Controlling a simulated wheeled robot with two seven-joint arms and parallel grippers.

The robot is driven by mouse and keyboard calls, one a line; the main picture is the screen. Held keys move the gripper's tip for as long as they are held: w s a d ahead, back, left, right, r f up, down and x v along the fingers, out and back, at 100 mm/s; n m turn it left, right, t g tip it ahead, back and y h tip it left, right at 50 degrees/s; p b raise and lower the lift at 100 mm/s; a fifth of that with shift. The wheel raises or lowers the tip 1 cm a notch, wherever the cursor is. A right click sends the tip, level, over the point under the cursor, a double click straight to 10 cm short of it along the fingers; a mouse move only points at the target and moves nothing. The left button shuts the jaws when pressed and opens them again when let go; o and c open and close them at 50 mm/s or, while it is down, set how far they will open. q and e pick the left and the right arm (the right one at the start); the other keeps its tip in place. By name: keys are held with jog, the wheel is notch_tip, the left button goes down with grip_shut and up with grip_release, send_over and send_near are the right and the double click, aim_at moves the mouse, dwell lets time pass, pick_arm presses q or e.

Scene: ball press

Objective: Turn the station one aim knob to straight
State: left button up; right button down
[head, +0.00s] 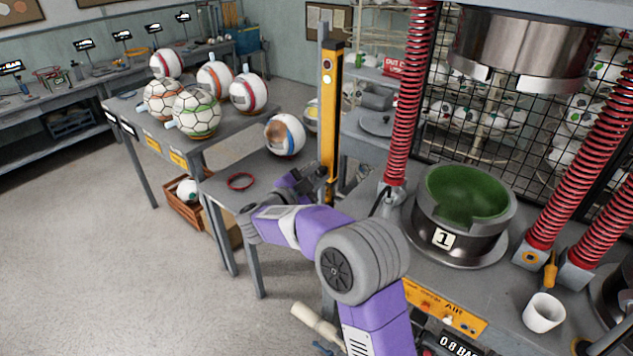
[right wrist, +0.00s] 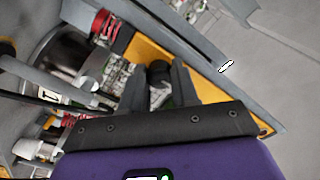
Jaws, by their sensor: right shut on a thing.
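The station one mould, a dark metal cup lined in green and marked 1 (head: 443,239), stands under the press at the right of the head view. My right gripper (head: 316,181) is at the lower part of a yellow post (head: 328,105). In the right wrist view my right gripper (right wrist: 159,75) has its two fingers on either side of a small black knob (right wrist: 158,73), with yellow panel behind. It is shut on this knob. The knob's pointer and markings are too small to read, and the head view hides it behind the gripper. My left gripper is not in view.
A ball with blue and orange (head: 285,135) and a red ring (head: 240,181) are on the grey table left of my arm. A white cup (head: 543,312) stands at lower right. Red springs (head: 409,90) flank the press. Open floor lies to the left.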

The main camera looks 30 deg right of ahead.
jog(key=shift+m, duration=0.4)
jog(key=c, duration=0.8)
grip_release()
jog(key=shift+c, duration=0.2)
jog(key=v, duration=0.7)
jog(key=shift+a, duration=0.35)
jog(key=shift+s, duration=0.1)
